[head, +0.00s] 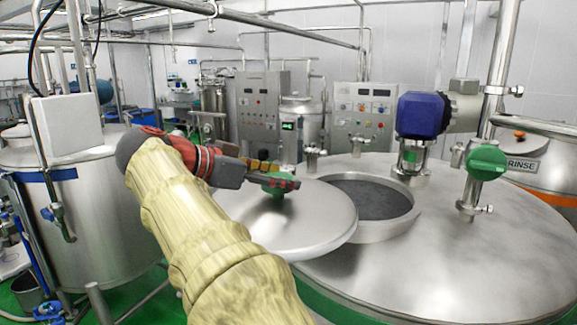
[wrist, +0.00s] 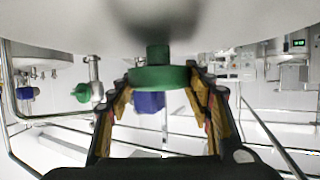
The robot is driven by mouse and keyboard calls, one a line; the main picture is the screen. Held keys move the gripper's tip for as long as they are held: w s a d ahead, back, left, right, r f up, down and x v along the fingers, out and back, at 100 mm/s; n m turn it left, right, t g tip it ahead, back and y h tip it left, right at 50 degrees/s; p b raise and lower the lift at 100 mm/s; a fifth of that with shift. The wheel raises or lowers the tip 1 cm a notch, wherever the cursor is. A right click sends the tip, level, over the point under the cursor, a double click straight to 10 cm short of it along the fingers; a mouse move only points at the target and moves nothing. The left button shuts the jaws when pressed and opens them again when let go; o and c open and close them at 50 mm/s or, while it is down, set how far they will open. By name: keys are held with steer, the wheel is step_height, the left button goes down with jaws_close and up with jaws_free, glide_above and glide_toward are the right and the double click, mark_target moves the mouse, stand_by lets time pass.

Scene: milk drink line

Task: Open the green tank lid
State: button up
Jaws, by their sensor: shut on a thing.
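The round steel tank lid (head: 318,222) has a green knob (head: 277,192) at its centre. My gripper (head: 280,180) is shut on this knob, with a finger on each side. In the wrist view the green knob (wrist: 158,77) sits between the fingertips, and the lid's pale surface (wrist: 230,25) fills the top. The lid is displaced to the left of the tank's round opening (head: 372,198), which shows a dark grey interior. The lid's right edge is close to the opening's rim. I cannot tell whether the lid touches the tank top (head: 460,245).
A blue motor (head: 421,115) stands behind the opening. A green valve handle (head: 487,162) on a pipe stands to its right. Another steel tank (head: 100,215) is at the left. Control cabinets (head: 363,112) stand behind. Green floor shows between the tanks.

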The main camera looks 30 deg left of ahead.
steer(key=shift+s+a+p, duration=0.1)
steer(key=shift+a+p, duration=0.2)
steer(key=shift+a, duration=0.1)
steer(key=shift+f, duration=0.15)
steer(key=o, duration=1.6)
steer(key=shift+o, duration=0.3)
steer(key=v, duration=1.2)
steer(key=shift+a, duration=0.2)
